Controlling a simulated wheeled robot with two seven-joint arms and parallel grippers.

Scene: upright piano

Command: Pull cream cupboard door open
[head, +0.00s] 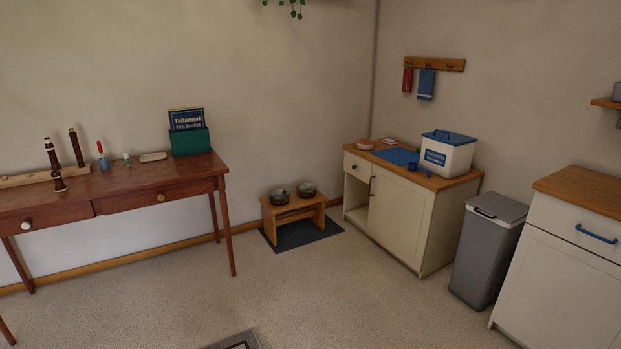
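The cream cupboard (447,226) with a wooden top stands against the right wall near the room's corner. Its cream door (396,216) is on the front and looks closed. A dark upright handle (371,187) sits near the door's left edge. Left of the door is an open compartment (356,198) below a small drawer (357,166) with a dark knob. Neither of my grippers shows in the head view.
A grey bin (487,250) stands right of the cupboard, beside a white cabinet (560,275) with a blue handle. A low wooden stand with bowls (295,216) is left of the cupboard on a dark mat. Open carpet (350,295) lies in front. A brown table (130,185) is at left.

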